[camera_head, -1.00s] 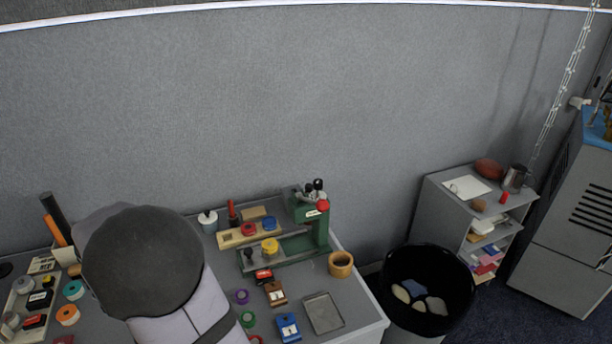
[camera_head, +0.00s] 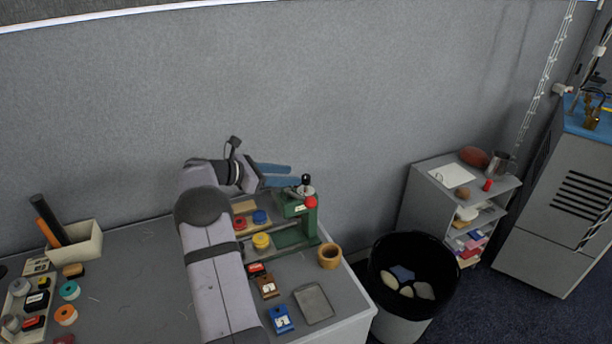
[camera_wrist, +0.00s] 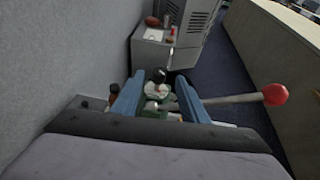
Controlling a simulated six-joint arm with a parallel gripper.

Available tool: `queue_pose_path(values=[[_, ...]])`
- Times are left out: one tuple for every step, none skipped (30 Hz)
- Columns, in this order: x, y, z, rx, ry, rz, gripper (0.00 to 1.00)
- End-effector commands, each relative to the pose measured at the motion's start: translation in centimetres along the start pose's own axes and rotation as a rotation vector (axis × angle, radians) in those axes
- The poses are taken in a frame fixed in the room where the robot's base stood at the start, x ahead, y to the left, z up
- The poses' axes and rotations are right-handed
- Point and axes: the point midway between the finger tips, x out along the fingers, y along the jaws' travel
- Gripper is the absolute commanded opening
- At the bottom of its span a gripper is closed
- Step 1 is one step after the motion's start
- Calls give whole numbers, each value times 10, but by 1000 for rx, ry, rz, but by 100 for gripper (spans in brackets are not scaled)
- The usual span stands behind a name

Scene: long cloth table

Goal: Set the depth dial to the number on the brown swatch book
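A green press (camera_head: 296,222) stands at the back right of the table. A black knob (camera_head: 305,179) and a pale round part, perhaps the depth dial, sit on top. A red ball (camera_head: 310,201) shows on its front. My gripper (camera_head: 291,176) is open and empty, its blue fingers level with the press top, just left of the black knob. In the wrist view the black knob (camera_wrist: 160,74) shows between the fingers; the red-ended lever (camera_wrist: 274,95) reaches right. A small brown book-like thing (camera_head: 267,292) with a pale label lies in front of the press. Its number is too small to read.
A similar blue thing (camera_head: 281,324) and a grey tray (camera_head: 314,304) lie nearby. A wooden ring (camera_head: 330,256) stands right of the press. Coloured rolls lie beside my arm. A black bin (camera_head: 412,272) stands off the table's right end.

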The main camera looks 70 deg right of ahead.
Motion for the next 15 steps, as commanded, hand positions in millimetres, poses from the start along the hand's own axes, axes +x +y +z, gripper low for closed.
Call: queue_pose_path(values=[[1, 0, 0, 0, 1, 0, 40], [1, 0, 0, 1, 1, 0, 40], [3, 0, 0, 1, 1, 0, 40], [5, 0, 1, 1, 2, 0, 40], [7, 0, 1, 1, 2, 0, 40], [10, 0, 1, 1, 2, 0, 40], [13, 0, 1, 0, 2, -1, 40], [16, 0, 1, 0, 2, -1, 40], [21, -1, 1, 0, 2, -1, 40], [25, -1, 2, 0, 2, -1, 40], [29, 0, 2, 0, 3, -1, 40], [34, 0, 2, 0, 3, -1, 40], [38, 0, 2, 1, 3, -1, 40], [42, 0, 2, 1, 3, -1, 40], [47, -1, 1, 0, 4, -1, 40]])
